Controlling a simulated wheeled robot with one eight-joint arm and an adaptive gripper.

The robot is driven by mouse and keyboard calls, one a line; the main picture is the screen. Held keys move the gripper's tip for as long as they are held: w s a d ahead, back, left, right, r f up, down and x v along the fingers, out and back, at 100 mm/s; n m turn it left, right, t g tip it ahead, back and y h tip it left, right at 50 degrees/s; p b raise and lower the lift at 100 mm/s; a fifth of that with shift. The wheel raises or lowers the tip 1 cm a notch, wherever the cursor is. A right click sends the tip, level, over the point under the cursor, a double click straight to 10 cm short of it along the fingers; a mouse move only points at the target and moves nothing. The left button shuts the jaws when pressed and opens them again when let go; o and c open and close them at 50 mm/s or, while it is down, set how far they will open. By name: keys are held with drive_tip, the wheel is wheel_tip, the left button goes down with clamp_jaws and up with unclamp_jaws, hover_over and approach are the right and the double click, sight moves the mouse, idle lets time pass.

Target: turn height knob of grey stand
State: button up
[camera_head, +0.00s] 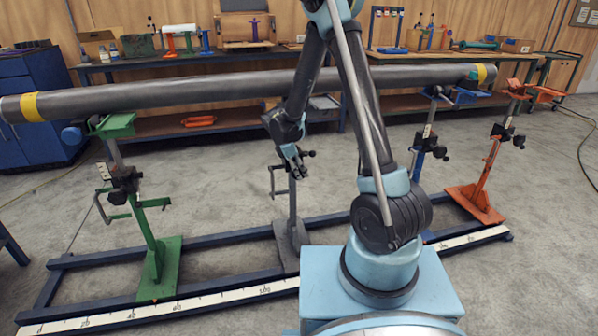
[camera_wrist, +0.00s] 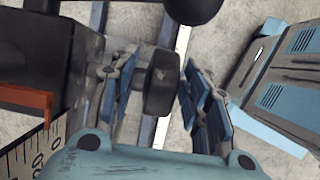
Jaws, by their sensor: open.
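The grey stand (camera_head: 292,232) rises from the floor frame near the middle of the head view, with its upper part largely hidden behind my arm and gripper. My gripper (camera_head: 290,157) is at the stand's upper part. In the wrist view my gripper (camera_wrist: 158,66) is open, with one blue-padded finger on each side of a dark round knob (camera_wrist: 162,82). The knob lies between the fingers, on a grey shaft from a black block (camera_wrist: 50,45). A gap shows on the knob's right; whether the left finger touches it I cannot tell.
A long grey pipe (camera_head: 180,93) passes behind my arm. A green stand (camera_head: 158,262), an orange stand (camera_head: 478,198) and a blue stand (camera_head: 425,140) stand along the blue floor frame (camera_head: 225,285). In the wrist view a dark rounded end (camera_wrist: 193,8) is close above the knob.

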clamp_jaws()
drive_tip(key=shift+w+d+y, duration=0.1)
drive_tip(key=shift+d+y, duration=0.1)
drive_tip(key=shift+y, duration=0.4)
drive_tip(key=shift+g+y, duration=0.4)
drive_tip(key=shift+y, duration=0.4)
unclamp_jaws()
